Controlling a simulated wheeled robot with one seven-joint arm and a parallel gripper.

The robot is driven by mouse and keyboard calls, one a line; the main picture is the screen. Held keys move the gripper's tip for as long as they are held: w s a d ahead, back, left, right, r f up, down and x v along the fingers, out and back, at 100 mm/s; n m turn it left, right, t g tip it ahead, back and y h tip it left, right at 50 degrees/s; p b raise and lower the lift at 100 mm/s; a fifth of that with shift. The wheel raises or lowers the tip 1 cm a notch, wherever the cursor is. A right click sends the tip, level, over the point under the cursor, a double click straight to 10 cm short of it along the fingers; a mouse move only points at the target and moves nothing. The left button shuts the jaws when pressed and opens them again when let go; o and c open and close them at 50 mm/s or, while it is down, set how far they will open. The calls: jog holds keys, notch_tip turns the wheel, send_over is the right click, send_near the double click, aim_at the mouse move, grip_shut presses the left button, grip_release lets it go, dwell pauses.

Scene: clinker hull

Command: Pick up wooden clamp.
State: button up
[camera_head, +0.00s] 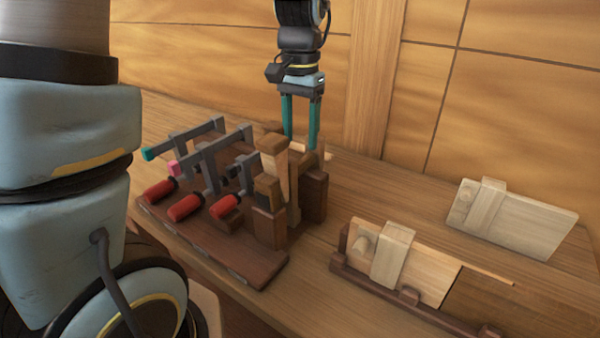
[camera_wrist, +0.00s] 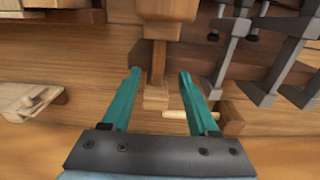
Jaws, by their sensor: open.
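A wooden clamp (camera_head: 293,188) stands upright at the right end of a dark wooden rack (camera_head: 240,268), among darker wooden blocks. Its parts overlap in the head view, so its exact outline is hard to tell. My gripper (camera_head: 301,143) points down just behind the top of the clamp, with its two teal fingers apart. In the wrist view my gripper (camera_wrist: 160,73) is open. A wooden bar of the clamp (camera_wrist: 157,65) shows in the gap between the fingertips, with a small block at its end. I cannot tell whether either finger touches it.
Several metal clamps with red handles (camera_head: 187,207) lie in the rack, left of the wooden clamp. A pale board with a wooden piece across it (camera_head: 430,268) sits in a dark holder at right. Another pale board (camera_head: 525,222) lies behind. A panelled wooden wall (camera_head: 420,90) rises behind the bench.

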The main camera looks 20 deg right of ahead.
aim_at(300, 161)
jog(key=shift+s+f+p, duration=0.2)
jog(key=shift+f+p, duration=0.75)
jog(key=shift+f, duration=1.65)
grip_shut()
jog(key=shift+r, duration=0.1)
